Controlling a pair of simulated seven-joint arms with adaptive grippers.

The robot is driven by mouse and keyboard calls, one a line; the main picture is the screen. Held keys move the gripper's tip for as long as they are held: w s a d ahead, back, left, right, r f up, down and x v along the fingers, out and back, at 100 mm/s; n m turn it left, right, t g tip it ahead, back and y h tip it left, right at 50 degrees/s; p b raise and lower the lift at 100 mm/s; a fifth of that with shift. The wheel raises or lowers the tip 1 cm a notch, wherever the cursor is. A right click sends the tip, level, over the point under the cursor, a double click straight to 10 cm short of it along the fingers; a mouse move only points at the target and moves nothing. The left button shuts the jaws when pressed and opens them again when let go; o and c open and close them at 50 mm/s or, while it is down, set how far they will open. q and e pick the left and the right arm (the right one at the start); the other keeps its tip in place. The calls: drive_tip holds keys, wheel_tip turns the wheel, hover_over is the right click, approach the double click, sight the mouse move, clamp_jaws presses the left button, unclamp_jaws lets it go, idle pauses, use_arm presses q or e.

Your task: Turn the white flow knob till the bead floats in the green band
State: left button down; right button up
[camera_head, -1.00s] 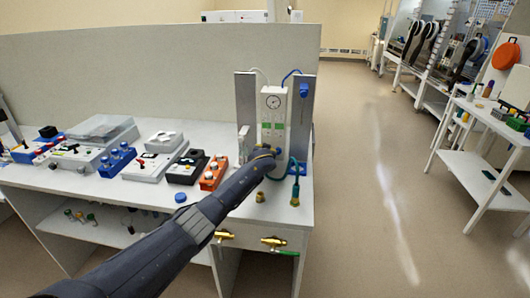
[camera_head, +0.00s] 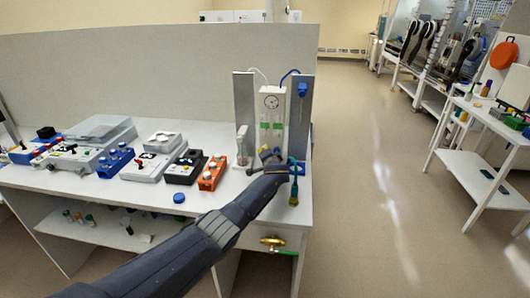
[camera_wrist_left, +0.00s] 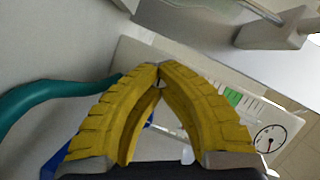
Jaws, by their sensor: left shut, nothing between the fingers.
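The white flowmeter panel (camera_head: 272,102) stands upright at the right end of the bench, with a round gauge on top and green bands (camera_head: 265,126) on its tubes below. In the left wrist view the panel shows its green band (camera_wrist_left: 233,97) and gauge (camera_wrist_left: 270,139). My left gripper (camera_head: 270,153) is in front of the panel's lower part. Its yellow fingers (camera_wrist_left: 160,72) meet at the tips with nothing between them. The white flow knob cannot be made out, and the bead is too small to tell. My right gripper is not in view.
A teal hose (camera_wrist_left: 45,97) runs close beside my left fingers. A clear bottle (camera_head: 242,150) stands left of the panel. An orange box (camera_head: 212,173), a dark box (camera_head: 185,168) and a blue cap (camera_head: 179,197) lie further left. A brass valve (camera_head: 272,241) juts from the bench front.

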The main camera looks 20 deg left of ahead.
use_arm(q)
drive_tip(key=shift+s+a+f+m+y, duration=0.15)
drive_tip(key=shift+a+f+m+y, duration=0.4)
drive_tip(key=shift+m, duration=0.35)
drive_tip(key=shift+r+t, duration=0.1)
drive_tip(key=shift+t, duration=0.2)
drive_tip(key=c, duration=2.2)
unclamp_jaws()
drive_tip(key=c, duration=1.5)
unclamp_jaws()
drive_tip(key=shift+a, duration=0.25)
drive_tip(key=shift+o, duration=0.3)
drive_tip(key=shift+d+r, duration=0.3)
drive_tip(key=shift+d, duration=0.1)
drive_tip(key=shift+r, duration=0.5)
wheel_tip(320, 180, up, 9)
drive_tip(key=shift+a+f, duration=0.1)
